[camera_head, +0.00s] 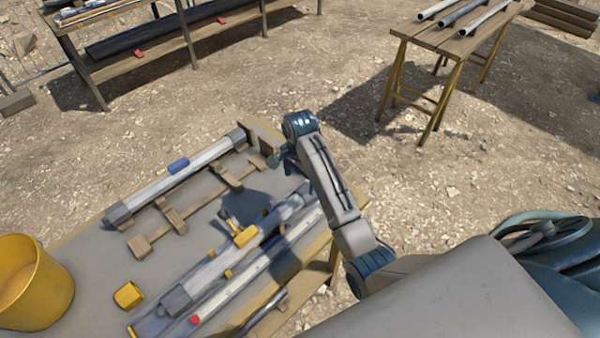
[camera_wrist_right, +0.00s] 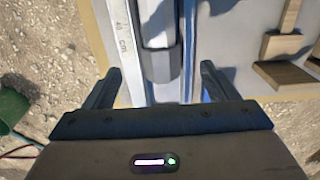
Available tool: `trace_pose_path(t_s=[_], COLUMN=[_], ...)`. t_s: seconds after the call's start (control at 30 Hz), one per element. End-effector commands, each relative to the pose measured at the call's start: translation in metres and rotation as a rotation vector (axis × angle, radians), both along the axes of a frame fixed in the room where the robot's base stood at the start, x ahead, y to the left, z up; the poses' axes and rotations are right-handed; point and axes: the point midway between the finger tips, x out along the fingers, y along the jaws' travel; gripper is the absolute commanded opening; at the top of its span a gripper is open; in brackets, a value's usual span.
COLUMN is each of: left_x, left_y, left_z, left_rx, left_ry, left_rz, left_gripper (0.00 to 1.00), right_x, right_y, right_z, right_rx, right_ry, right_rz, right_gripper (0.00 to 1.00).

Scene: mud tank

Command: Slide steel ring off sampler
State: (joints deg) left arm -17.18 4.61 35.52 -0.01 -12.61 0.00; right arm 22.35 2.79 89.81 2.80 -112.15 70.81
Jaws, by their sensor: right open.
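A long grey sampler tube (camera_head: 215,268) lies along the near side of the table, with a yellow clamp-like piece (camera_head: 244,236) on it and a dark grey collar (camera_head: 176,300) at its left end. My right gripper (camera_head: 280,158) hangs over the table's right part, its arm hiding the tube's right end. In the right wrist view, the open gripper (camera_wrist_right: 160,78) has one finger on each side of the tube (camera_wrist_right: 158,20) and its grey end collar (camera_wrist_right: 160,65). I cannot tell how high above it they are. I cannot single out the steel ring with certainty. My left gripper is not in view.
A second tube (camera_head: 205,157) with a blue piece (camera_head: 178,165) lies behind, by wooden supports (camera_head: 172,215). A white ruler strip (camera_head: 235,291) runs along the near side. A yellow bucket (camera_head: 35,285) and yellow block (camera_head: 128,295) stand left. Other tables stand behind.

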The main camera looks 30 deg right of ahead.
Motion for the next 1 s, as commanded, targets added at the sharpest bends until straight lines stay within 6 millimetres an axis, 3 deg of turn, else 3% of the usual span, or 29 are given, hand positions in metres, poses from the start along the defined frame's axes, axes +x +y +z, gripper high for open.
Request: trace_pose_path(t_s=[0.4,0.6,0.87,1.0], left_x=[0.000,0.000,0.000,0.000], left_y=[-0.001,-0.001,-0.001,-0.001], left_z=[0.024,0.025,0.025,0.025], left_rx=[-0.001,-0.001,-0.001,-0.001], left_ry=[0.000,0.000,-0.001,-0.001], left_rz=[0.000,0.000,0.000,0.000], left_gripper=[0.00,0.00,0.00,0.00], right_x=[-0.001,0.000,0.000,0.000], right_y=[0.000,0.000,0.000,0.000], right_z=[-0.066,-0.078,-0.079,-0.079], right_rx=[0.000,0.000,0.000,0.000], right_ry=[0.003,0.001,0.000,0.000], right_rz=[0.000,0.001,0.001,0.001], right_gripper=[0.80,0.80,0.80,0.54])
